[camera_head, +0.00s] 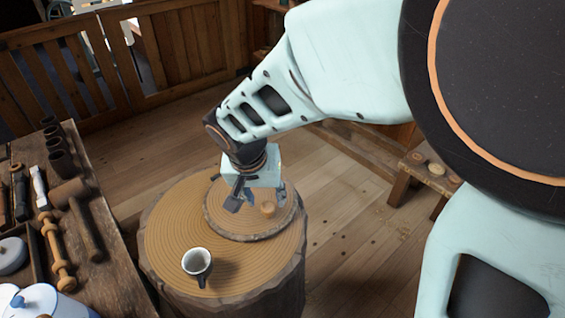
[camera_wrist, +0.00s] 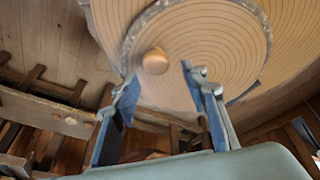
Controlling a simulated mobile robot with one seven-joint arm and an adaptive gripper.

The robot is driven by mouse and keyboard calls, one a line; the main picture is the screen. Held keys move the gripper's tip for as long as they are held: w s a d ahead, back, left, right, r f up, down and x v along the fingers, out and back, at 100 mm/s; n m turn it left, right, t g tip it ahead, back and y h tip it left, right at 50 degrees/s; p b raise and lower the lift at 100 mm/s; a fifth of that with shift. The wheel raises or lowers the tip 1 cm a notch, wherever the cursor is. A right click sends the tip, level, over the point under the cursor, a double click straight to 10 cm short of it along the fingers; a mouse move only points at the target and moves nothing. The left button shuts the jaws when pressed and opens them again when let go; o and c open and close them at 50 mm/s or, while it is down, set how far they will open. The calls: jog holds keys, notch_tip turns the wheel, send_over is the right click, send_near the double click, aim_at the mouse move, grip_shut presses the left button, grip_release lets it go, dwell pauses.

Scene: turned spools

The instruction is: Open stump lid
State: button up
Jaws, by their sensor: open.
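The stump (camera_head: 165,235) is a wide wooden block with bark sides and a ringed top. Its lid (camera_head: 225,222) is a round wooden slab with a bark edge, lying flat on the back right of the stump top. A small round wooden knob (camera_head: 268,209) stands on the lid. In the wrist view the lid (camera_wrist: 225,40) fills the upper part, with the knob (camera_wrist: 156,61) ahead of the fingers. My gripper (camera_head: 258,198) is open above the lid, beside the knob. In the wrist view my gripper's fingertips (camera_wrist: 160,82) are spread apart, with nothing between them.
A workbench (camera_head: 105,270) with turned tools, dark cups and a white lidded pot (camera_head: 35,300) is at the left. A low bench (camera_head: 425,172) stands at the right.

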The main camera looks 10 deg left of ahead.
jog(key=shift+s+d+f+t+y+b, duration=0.15)
jog(key=shift+f+y+b, duration=0.1)
jog(key=shift+f+b, duration=0.4)
jog(key=shift+s+d+f+t+y+b, duration=0.15)
jog(key=shift+f+y+b, duration=0.1)
jog(key=shift+f+b, duration=0.35)
jog(key=shift+r, duration=0.15)
jog(key=shift+w, duration=0.15)
